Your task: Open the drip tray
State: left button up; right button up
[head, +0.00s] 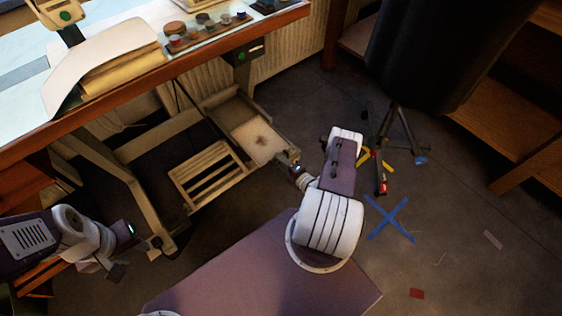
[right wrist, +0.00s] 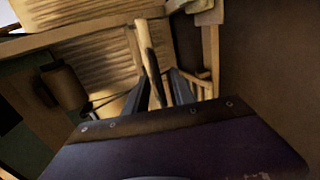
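The drip tray (head: 262,143) is a shallow, pale tray with a brown stain, low beneath the table in the head view. My right gripper (head: 287,158) is at its near right edge. In the right wrist view my right gripper (right wrist: 159,76) has its two dark fingers apart, on either side of a pale narrow bar (right wrist: 150,60), probably the tray's rim or handle. A gap shows between the bar and the right finger; contact on the left is unclear. My left gripper (head: 137,257) is open and empty at the lower left, away from the tray.
A slatted rack (head: 208,175) and pale frame legs stand left of the tray. A dark stand (head: 400,130) with splayed feet is at right. The floor with a blue taped cross (head: 390,218) is mostly clear.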

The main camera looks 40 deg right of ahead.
jog(key=shift+s, duration=0.1)
jog(key=p+v, duration=0.3)
jog(key=v, duration=0.6)
jog(key=shift+p, duration=0.3)
